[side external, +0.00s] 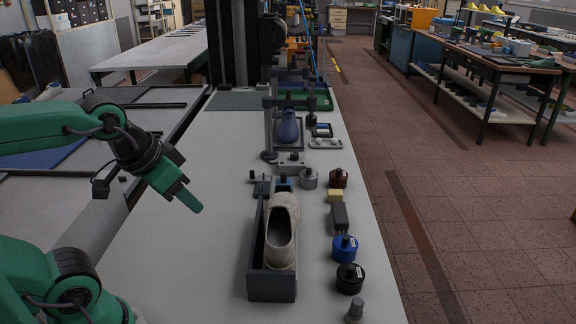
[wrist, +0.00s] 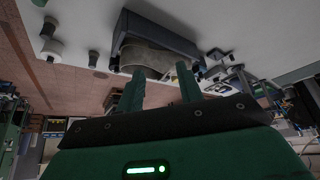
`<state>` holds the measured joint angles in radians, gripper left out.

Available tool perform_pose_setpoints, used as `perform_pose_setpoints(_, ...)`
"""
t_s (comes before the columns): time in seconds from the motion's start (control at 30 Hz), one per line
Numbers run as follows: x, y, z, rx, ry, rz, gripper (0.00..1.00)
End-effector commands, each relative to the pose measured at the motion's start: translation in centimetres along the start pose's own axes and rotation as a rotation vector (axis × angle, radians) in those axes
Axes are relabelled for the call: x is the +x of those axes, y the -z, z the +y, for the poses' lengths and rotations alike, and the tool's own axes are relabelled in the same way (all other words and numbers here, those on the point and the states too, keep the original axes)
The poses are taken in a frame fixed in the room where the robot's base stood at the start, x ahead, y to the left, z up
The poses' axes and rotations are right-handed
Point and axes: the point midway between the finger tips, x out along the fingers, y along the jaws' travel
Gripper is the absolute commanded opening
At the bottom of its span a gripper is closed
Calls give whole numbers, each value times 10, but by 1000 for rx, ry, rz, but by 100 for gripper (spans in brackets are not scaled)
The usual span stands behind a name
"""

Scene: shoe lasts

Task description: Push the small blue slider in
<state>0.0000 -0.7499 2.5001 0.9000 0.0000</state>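A small blue block (side external: 283,184), which looks like the slider, sits at the far end of a dark grey tray (side external: 271,287). It is partly hidden behind a pale grey shoe last (side external: 283,212) that lies in the tray. My gripper (side external: 190,198) is in the air to the left of the tray, apart from the slider and the last. In the wrist view my gripper (wrist: 158,88) shows two green fingers spread apart with nothing between them. The tray and last show beyond the fingertips there; I cannot make out the slider in that view.
A row of black (side external: 349,279), blue (side external: 344,248) and brown (side external: 338,178) round pots stands right of the tray, with a yellow block (side external: 335,195). A stand with a blue last (side external: 288,127) is farther back. The bench left of the tray is clear.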

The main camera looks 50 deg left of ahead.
Motion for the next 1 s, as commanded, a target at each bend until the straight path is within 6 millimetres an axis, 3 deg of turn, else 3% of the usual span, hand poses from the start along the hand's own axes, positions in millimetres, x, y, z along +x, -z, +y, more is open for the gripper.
perform_pose_setpoints(0.37,1,14,-2,-16,4,-6,39)
perform_pose_setpoints(0.67,13,65,-12,-70,19,-24,39)
perform_pose_setpoints(1.0,46,131,-31,-146,40,-45,39)
